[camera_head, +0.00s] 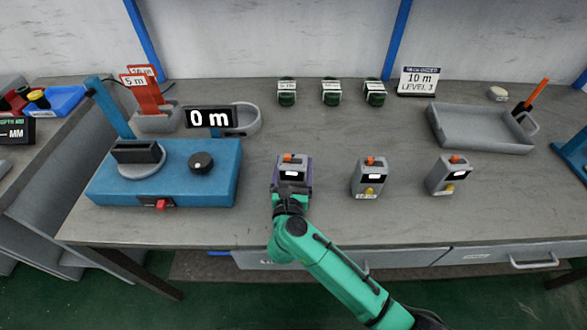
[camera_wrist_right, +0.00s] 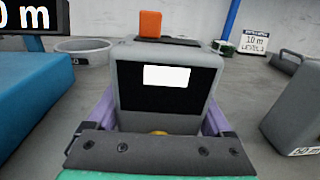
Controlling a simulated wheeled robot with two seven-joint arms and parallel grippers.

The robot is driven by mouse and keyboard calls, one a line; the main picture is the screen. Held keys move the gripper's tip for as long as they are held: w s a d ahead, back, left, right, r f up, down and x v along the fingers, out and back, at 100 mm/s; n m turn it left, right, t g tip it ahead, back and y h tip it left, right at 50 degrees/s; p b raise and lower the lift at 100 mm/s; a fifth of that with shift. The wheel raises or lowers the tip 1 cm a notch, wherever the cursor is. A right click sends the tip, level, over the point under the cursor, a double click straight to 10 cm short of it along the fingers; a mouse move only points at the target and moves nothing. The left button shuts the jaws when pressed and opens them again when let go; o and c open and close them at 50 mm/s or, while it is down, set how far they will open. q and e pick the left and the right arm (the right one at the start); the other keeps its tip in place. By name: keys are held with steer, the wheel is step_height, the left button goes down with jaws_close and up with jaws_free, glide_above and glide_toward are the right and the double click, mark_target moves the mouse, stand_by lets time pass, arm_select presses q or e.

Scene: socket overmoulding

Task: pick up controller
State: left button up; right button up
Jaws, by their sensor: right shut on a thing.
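Three grey controllers with orange tops and small white screens stand in a row on the grey table. My right gripper (camera_head: 291,191) is around the leftmost controller (camera_head: 292,165) and shut on it. In the right wrist view the purple fingers of my gripper (camera_wrist_right: 160,118) press on both sides of this controller (camera_wrist_right: 168,75), which is upright. Its lower front is hidden by the gripper. I cannot tell whether its base touches the table. The middle controller (camera_head: 369,178) and the right controller (camera_head: 448,176) stand apart to the right. My left gripper is not in view.
A blue machine (camera_head: 165,172) with a black knob stands at left, with a "0 m" display (camera_head: 210,117) behind it. Several green-black round items (camera_head: 331,93) line the back. A grey tray (camera_head: 480,128) lies at right, near a "10 m" sign (camera_head: 419,80).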

step_height(320, 180, up, 20)
steer(key=p, duration=0.2)
steer(key=shift+f, duration=0.2)
steer(key=o, duration=0.9)
steer(key=c, duration=0.8)
steer(key=shift+o, duration=0.2)
steer(key=shift+f, duration=0.15)
steer(key=shift+f+b, duration=6.6)
steer(key=shift+f, duration=3.1)
steer(key=shift+f, duration=0.2)
